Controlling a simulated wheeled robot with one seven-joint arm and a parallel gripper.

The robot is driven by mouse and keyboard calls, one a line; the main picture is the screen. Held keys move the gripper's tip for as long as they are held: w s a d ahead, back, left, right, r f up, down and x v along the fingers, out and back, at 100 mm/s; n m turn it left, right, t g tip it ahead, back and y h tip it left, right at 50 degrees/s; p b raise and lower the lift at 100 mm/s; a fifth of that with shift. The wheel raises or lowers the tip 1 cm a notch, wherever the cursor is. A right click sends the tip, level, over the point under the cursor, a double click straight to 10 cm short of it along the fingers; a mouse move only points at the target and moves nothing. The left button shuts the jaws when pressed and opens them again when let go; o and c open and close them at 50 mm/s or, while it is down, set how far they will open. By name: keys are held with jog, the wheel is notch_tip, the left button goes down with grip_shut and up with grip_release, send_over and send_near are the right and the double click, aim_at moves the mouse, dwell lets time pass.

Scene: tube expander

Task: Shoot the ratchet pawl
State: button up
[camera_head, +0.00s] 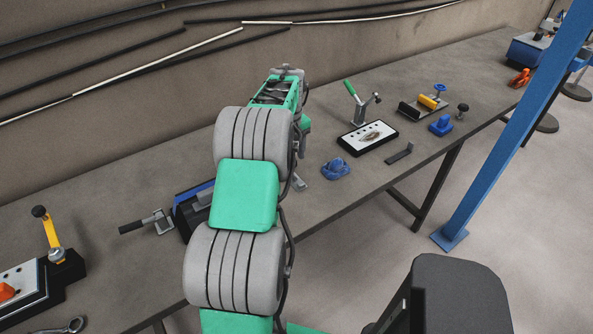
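I cannot pick out the ratchet pawl for certain. A black-framed white plate (356,146) lies on the bench right of my arm, with a small brownish metal piece (373,136) on its face. A blue-based block (192,212) is partly hidden behind my green and grey arm, with a black-handled lever (145,222) to its left. My arm reaches up the middle of the picture over the bench. My gripper's fingers do not show; the arm's far end is turned away or hidden behind its own links.
A yellow lever device (51,236) stands at lower left. A blue post (512,131) rises on the right.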

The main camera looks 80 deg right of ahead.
jog(key=shift+r+p, duration=2)
jog(key=shift+r, duration=1.2)
